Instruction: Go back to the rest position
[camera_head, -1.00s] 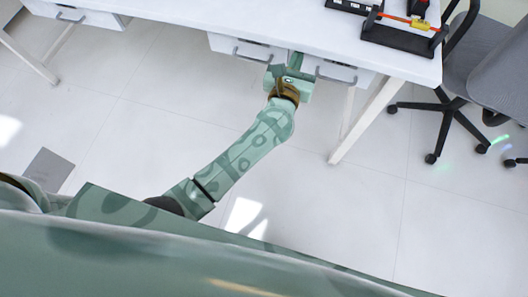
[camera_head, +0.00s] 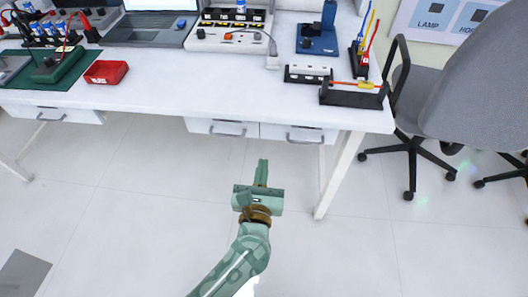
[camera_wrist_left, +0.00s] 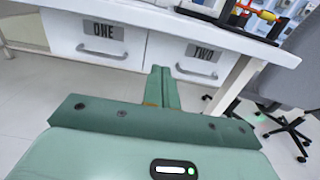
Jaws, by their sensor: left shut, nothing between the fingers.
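My left gripper (camera_head: 262,172) is shut and empty, held in the air in front of the white table (camera_head: 160,100), below its drawers. It also shows in the left wrist view (camera_wrist_left: 160,82), its fingers together and pointing towards the drawers. The drawer marked ONE (camera_wrist_left: 97,42) and the drawer marked TWO (camera_wrist_left: 203,62) both look closed. The gripper looks apart from their handles. My right gripper is in neither view.
An office chair (camera_head: 450,100) stands at the table's right end, near the table leg (camera_head: 338,175). The table holds a red bin (camera_head: 106,72), a laptop (camera_head: 160,8), a blue device (camera_head: 318,38) and a black stand (camera_head: 352,96). The floor (camera_head: 130,210) around my arm is clear.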

